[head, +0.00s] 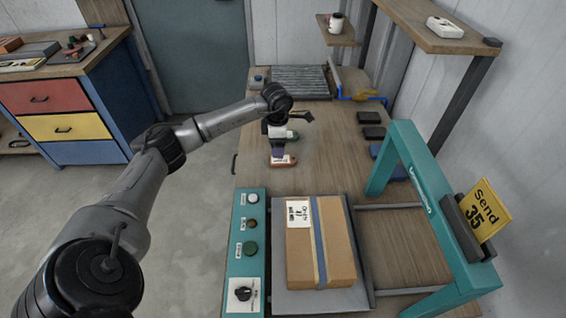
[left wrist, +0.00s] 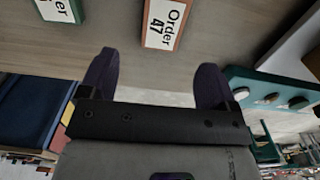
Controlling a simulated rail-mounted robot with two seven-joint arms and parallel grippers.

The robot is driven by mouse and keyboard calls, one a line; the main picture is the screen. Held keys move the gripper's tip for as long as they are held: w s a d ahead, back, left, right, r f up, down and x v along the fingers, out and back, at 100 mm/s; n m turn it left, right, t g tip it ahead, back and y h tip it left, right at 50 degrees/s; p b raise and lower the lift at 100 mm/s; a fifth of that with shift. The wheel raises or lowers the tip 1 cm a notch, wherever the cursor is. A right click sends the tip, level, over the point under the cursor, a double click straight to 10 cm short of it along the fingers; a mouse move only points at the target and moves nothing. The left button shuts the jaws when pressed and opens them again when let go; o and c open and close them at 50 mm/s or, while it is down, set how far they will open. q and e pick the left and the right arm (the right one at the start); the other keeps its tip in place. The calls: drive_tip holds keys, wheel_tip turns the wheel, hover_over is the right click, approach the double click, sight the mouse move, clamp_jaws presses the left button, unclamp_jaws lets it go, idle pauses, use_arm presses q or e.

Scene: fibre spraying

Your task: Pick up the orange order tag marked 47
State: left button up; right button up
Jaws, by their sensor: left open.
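The orange order tag (head: 284,161) lies on the wooden bench, and its white face reads "Order 47" in the left wrist view (left wrist: 163,24). My left gripper (head: 278,152) is just over or beside it in the head view, partly covering it; the exact gap is hard to tell. In the left wrist view the two dark purple fingers of my left gripper (left wrist: 155,80) are apart with nothing between them. The tag lies beyond the fingertips, roughly in line with the space between them. My right gripper is not in view.
A green tag (head: 293,135) lies just behind the orange one; it also shows in the left wrist view (left wrist: 58,9). A cardboard box (head: 338,255) sits on a scale beside a teal button panel (head: 240,225).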

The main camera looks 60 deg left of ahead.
sight(283, 161)
use_arm(q)
drive_tip(key=shift+f, duration=0.9)
drive_tip(key=f, duration=0.2)
drive_tip(key=f+b, duration=0.1)
drive_tip(key=f, duration=0.2)
drive_tip(key=shift+w+d, duration=0.1)
drive_tip(key=shift+d, duration=0.1)
drive_tip(key=shift+c, duration=0.5)
drive_tip(key=c, duration=0.9)
